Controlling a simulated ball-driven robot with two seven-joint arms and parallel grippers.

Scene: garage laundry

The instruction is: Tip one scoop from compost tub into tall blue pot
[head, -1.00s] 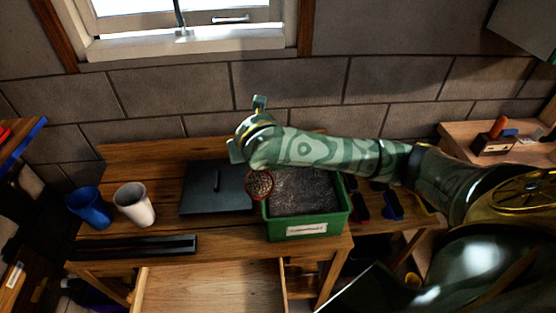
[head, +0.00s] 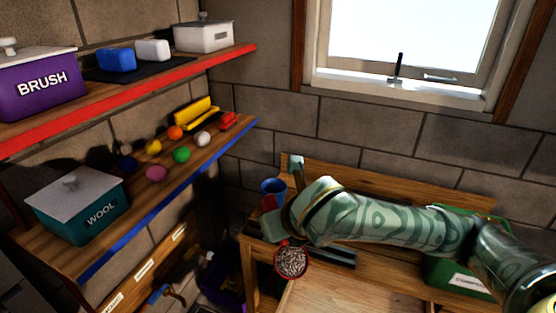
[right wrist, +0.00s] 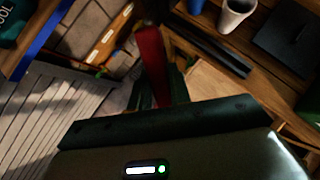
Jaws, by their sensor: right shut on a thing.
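My right gripper is shut on the red handle of the scoop, as the right wrist view (right wrist: 160,82) shows. In the head view the scoop's round red bowl (head: 291,262) faces up, filled with grey, speckled material. It hangs in front of the bench, below my right wrist. The blue pot (head: 271,186) stands upright at the bench's left end, behind and left of the bowl and apart from it; my arm partly covers the scene there. It also shows in the right wrist view (right wrist: 195,5). The green compost tub (head: 452,276) is at right, mostly behind my arm. My left gripper is out of view.
A white cup (right wrist: 236,14) stands beside the blue pot. A dark bar (right wrist: 213,52) and a dark flat board (right wrist: 288,38) lie on the bench. Shelves with a red edge (head: 130,100) and a blue edge (head: 165,205) jut out at left, holding boxes and balls.

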